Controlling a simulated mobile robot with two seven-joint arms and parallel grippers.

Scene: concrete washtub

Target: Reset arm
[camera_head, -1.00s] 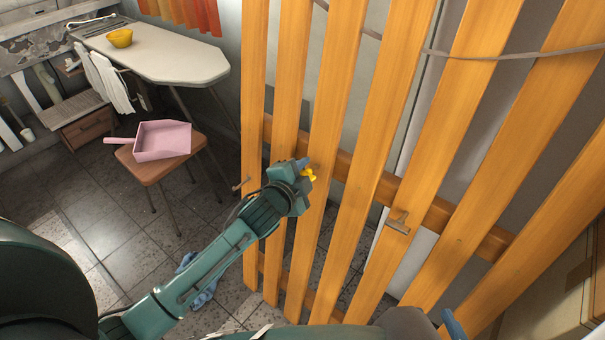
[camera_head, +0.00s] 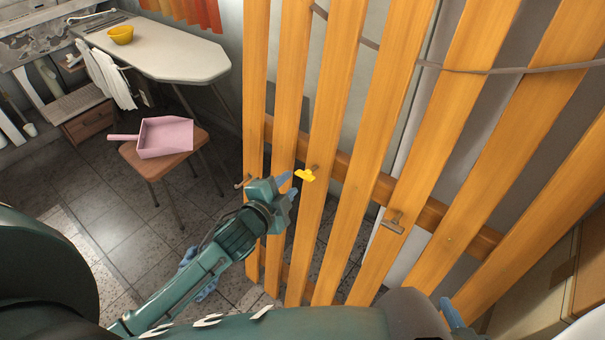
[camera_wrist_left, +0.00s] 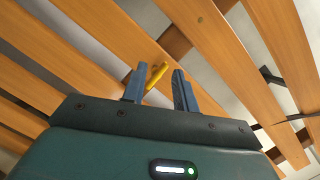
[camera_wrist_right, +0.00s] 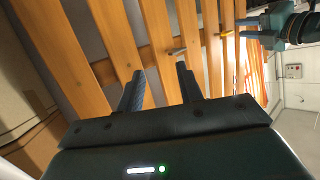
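My left gripper (camera_head: 290,188) is in front of the orange wooden slats (camera_head: 330,130), just left of a small yellow hook (camera_head: 306,175) fixed on a slat. In the left wrist view its blue fingers (camera_wrist_left: 160,88) are apart and empty, and the yellow hook (camera_wrist_left: 156,76) shows beyond them. A gap shows between fingers and hook in the head view. My right gripper shows only a blue fingertip (camera_head: 452,314) at the bottom of the head view. In the right wrist view its fingers (camera_wrist_right: 158,90) are apart with nothing between them, facing the slats.
A metal hook (camera_head: 393,224) is on a slat further right, and another (camera_head: 241,182) at the left slat. A pink dustpan (camera_head: 165,137) lies on a brown stool (camera_head: 158,165).

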